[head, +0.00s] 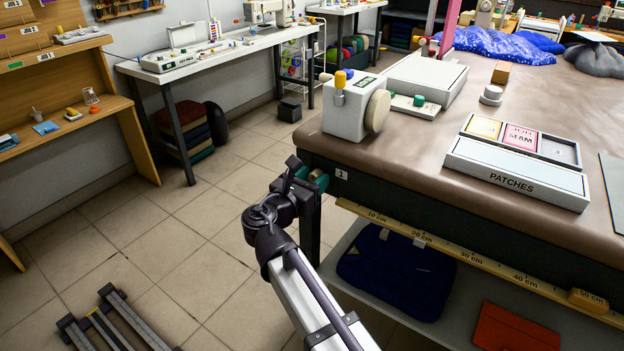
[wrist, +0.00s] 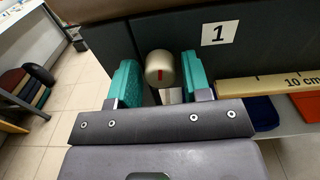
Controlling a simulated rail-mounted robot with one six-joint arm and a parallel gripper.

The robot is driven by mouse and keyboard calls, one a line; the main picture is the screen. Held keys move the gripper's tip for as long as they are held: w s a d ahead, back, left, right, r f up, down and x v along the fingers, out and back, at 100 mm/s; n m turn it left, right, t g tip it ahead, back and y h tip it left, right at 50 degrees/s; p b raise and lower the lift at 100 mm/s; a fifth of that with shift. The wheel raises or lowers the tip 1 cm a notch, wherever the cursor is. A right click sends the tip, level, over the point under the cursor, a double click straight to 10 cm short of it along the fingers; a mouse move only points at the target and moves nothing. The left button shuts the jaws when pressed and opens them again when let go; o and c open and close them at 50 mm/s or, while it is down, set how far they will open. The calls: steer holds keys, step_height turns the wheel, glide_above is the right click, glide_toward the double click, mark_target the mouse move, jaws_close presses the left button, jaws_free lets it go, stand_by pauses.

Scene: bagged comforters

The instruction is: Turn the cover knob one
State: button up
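The cover knob (wrist: 160,68) is a rounded beige-grey knob with a short red mark on its face, in the wrist view. It is on the dark side of the table, left of a white label with "1" (wrist: 220,33); the label also shows in the head view (head: 341,174). My gripper (wrist: 160,80) is open, with one teal finger on each side of the knob and a narrow gap visible on both sides. In the head view my gripper (head: 312,181) is at the table's near left corner and largely hides the knob.
A wooden ruler strip (head: 470,258) runs along the table edge right of the label. A white machine (head: 350,108) stands on the brown tabletop (head: 425,165) above. A lower shelf holds a folded blue item (head: 397,275) and an orange one (head: 513,330).

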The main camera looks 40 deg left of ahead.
steer(key=c, duration=0.6)
steer(key=shift+m, duration=0.4)
steer(key=m, duration=1.2)
steer(key=shift+d+m, duration=0.1)
steer(key=shift+m, duration=0.2)
steer(key=m, duration=0.7)
steer(key=shift+f, duration=0.1)
steer(key=m, duration=0.6)
steer(key=shift+m, duration=0.3)
